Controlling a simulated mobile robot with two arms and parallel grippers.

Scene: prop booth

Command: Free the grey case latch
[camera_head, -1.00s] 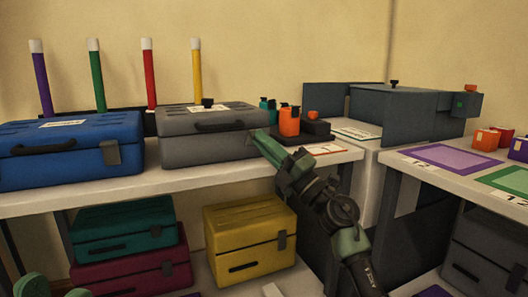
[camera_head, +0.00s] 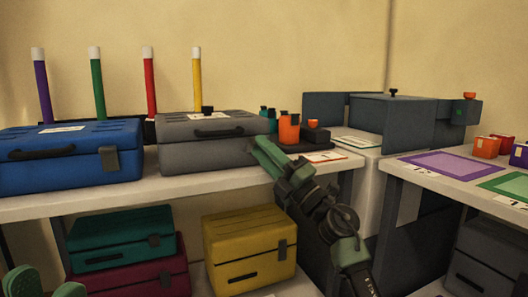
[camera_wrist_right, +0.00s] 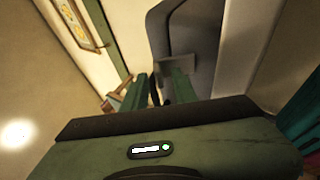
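The grey case (camera_head: 205,152) stands closed on the shelf top, right of the blue case, with a black handle on its front. Its latch is hidden behind my right gripper in the head view. In the right wrist view the grey case (camera_wrist_right: 192,28) fills the upper middle, and its latch (camera_wrist_right: 178,63) shows as a grey plate just beyond the right-hand fingertip. My right gripper (camera_head: 260,147) is at the case's front right corner; its fingers (camera_wrist_right: 158,84) stand apart. I cannot tell whether they touch the latch. My left gripper (camera_head: 45,284) shows at the bottom left edge, its green fingers apart and empty.
The blue case (camera_head: 70,165) stands close on the left. An orange bottle (camera_head: 289,130) and a black tray (camera_head: 318,144) are right of the grey case. Teal and yellow cases (camera_head: 248,262) sit on the lower shelf. Coloured tubes stand behind.

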